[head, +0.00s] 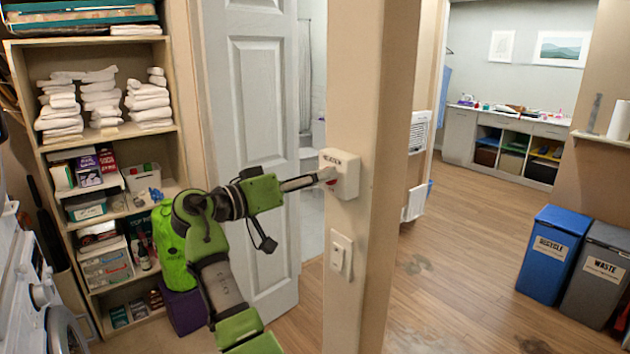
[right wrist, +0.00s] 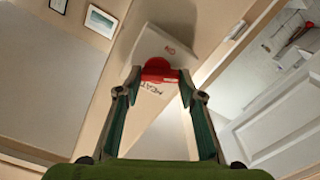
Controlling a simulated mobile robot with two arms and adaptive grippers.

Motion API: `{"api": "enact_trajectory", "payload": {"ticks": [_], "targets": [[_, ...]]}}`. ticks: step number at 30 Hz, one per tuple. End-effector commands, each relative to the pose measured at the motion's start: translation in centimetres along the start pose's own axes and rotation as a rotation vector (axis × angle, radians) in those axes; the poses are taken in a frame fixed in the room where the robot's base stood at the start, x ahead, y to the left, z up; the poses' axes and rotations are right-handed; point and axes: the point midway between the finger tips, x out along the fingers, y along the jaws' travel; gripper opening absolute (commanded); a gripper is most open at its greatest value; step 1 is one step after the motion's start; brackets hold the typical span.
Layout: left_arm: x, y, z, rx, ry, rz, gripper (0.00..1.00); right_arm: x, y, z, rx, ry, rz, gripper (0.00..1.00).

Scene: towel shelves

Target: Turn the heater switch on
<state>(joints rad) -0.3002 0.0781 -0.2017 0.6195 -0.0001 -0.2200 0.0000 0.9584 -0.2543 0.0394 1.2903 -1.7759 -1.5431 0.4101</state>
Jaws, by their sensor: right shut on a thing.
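A white heater box (head: 347,170) with a dark label is mounted on the door-frame post in the head view. My right gripper (head: 325,178) reaches the box from the left. In the right wrist view, the red switch (right wrist: 158,68) sits between the two fingertips of my right gripper (right wrist: 157,82), which is shut on it. My left gripper is not in view.
A white light-switch plate (head: 341,256) is on the same post below the box. A white door (head: 258,120) stands behind my arm, and shelves (head: 105,143) with towels are at left. Blue (head: 550,250) and grey (head: 601,275) bins stand at right.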

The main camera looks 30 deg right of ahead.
Motion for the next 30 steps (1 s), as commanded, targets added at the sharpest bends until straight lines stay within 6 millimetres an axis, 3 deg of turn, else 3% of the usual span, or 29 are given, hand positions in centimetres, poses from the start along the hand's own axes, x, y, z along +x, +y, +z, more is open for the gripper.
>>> {"api": "enact_trajectory", "payload": {"ticks": [14, 30], "targets": [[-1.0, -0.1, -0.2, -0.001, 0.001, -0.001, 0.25, 0.1, 0.1, -0.1, -0.452, 0.002, 0.004, 0.14], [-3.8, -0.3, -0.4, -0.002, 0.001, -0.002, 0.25, 0.1, 0.1, 0.0, -0.916, 0.003, 0.004, 0.14]]}}
